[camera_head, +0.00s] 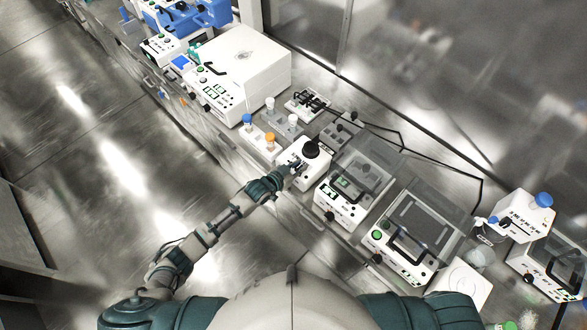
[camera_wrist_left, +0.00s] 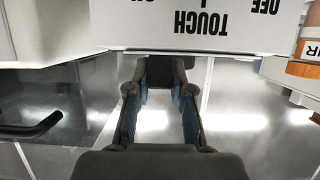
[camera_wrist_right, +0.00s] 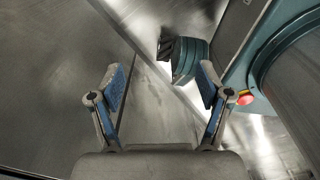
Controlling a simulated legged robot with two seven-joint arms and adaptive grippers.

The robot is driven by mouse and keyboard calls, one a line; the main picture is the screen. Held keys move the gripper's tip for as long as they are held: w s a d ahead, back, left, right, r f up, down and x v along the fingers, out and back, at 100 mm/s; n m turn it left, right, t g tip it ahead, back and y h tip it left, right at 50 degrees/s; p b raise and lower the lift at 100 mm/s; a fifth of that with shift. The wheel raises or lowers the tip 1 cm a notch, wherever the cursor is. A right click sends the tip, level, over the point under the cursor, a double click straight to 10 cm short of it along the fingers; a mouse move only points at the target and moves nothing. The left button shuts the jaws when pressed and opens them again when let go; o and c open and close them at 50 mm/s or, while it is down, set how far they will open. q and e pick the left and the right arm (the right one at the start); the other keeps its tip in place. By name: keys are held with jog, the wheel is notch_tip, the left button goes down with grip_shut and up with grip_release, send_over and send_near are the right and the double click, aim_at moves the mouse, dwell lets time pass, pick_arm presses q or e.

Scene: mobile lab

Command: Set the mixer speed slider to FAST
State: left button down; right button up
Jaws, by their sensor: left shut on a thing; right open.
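The mixer (camera_head: 311,153) is a small white box with a round black top, standing on the metal bench in the middle of the head view. In the left wrist view, the white mixer face (camera_wrist_left: 205,32) fills the top, with upside-down black lettering including TOUCH and OFF. My left gripper (camera_head: 289,170) is at the mixer's front, shut on a dark part (camera_wrist_left: 163,70) that looks like the slider knob. The fingers hide most of the knob, and the slider's setting cannot be read. My right gripper (camera_wrist_right: 160,82) is open and empty, away from the mixer.
A rack with blue-capped and orange-capped bottles (camera_head: 270,138) stands left of the mixer. A large white machine (camera_head: 240,75) is further left. Clear-lidded instruments (camera_head: 348,190) stand close on the right. A black cable runs behind. The floor in front is clear.

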pick_arm(q)
jog(key=shift+s+d+f, duration=0.3)
jog(key=shift+d, duration=0.15)
jog(key=c, duration=1.2)
grip_release()
jog(key=shift+w+a+f, duration=0.1)
jog(key=shift+a+f, duration=0.05)
jog(key=shift+a, duration=0.2)
jog(key=shift+o, duration=1)
jog(key=shift+w+a, duration=0.15)
jog(key=shift+d+r, duration=0.2)
jog(key=shift+d, duration=0.15)
jog(key=shift+s+r, duration=0.15)
jog(key=shift+s, duration=0.05)
jog(key=v, duration=1.1)
pick_arm(e)
jog(key=shift+w+d, duration=0.15)
jog(key=shift+w, duration=0.8)
